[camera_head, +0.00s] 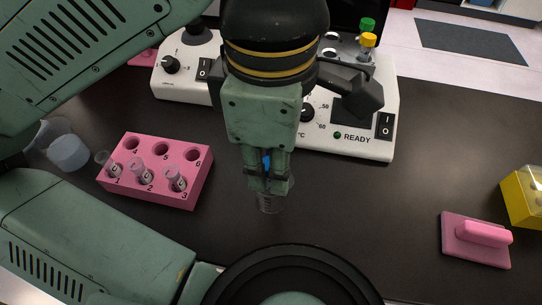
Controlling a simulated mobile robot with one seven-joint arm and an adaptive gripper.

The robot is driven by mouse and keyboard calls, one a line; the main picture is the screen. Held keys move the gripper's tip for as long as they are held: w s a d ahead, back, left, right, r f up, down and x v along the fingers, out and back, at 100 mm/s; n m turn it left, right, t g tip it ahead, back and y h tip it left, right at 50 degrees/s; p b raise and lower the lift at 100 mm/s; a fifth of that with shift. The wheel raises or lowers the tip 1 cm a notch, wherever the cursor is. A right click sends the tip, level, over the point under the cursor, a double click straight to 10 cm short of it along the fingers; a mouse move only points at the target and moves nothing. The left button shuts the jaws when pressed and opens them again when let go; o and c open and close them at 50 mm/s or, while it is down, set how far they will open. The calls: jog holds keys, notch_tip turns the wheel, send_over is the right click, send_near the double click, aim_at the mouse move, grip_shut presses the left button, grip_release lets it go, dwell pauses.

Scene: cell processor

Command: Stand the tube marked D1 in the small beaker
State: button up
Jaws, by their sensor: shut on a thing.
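My gripper (267,185) is at the middle of the view, pointing down and shut on a clear, tube-like thing (268,204). Its lower part shows below the fingertips, and a bit of blue shows between the fingers. The fingers hide most of it, and I can read no mark on it. A pink rack (196,187) stands to the left. Clear tubes with small labels stand at its places 1 (107,164), 2 (140,171) and 3 (175,180); I cannot read which is D1. A clear beaker (68,152) is left of the rack, partly behind my arm.
A white machine (367,148) with knobs, switches and a READY light stands behind my gripper. A pink block with a handle (476,238) and a yellow box (522,208) are at the right. The dark table between gripper and pink block is clear.

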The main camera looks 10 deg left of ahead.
jog(key=o, duration=0.8)
jog(key=shift+o, duration=0.2)
